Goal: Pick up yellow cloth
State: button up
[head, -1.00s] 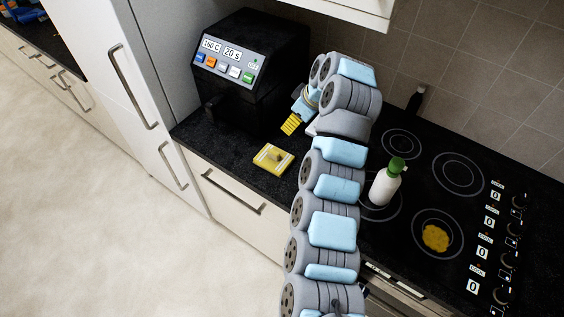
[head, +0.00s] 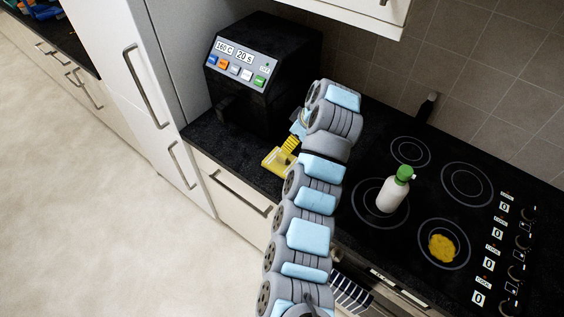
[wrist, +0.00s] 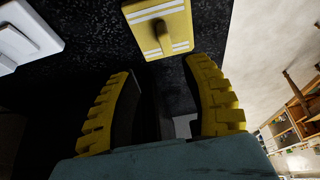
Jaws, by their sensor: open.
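The yellow cloth (head: 271,163) lies flat on the black counter near its front edge, below the black machine. In the wrist view the cloth (wrist: 177,33) is yellow with white stripes and has a small raised bit in its middle. My gripper (head: 291,146) covers part of it in the head view. In the wrist view my gripper (wrist: 159,67) has its two yellow ribbed fingers spread wide, with nothing between them. The cloth shows just beyond the fingertips, apart from them.
A black machine with coloured buttons (head: 240,65) stands behind the cloth. A white bottle with a green cap (head: 394,190) stands on the hob to the right. A yellow patch (head: 441,248) lies on one ring. A striped towel (head: 350,294) hangs at the front.

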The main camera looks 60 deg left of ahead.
aim_at(283, 156)
jog(key=p+x, duration=0.1)
jog(key=x, duration=0.4)
jog(key=shift+s+p, duration=0.1)
jog(key=shift+p, duration=0.2)
jog(key=shift+s+d+p+x, duration=0.1)
jog(key=shift+s+p+x, duration=0.1)
jog(key=shift+p+x, duration=0.55)
jog(key=shift+s+d+p+x, duration=0.1)
jog(key=shift+s+p+x, duration=0.1)
jog(key=shift+x, duration=0.95)
jog(key=shift+a+f, duration=0.2)
jog(key=shift+f, duration=0.5)
grip_shut()
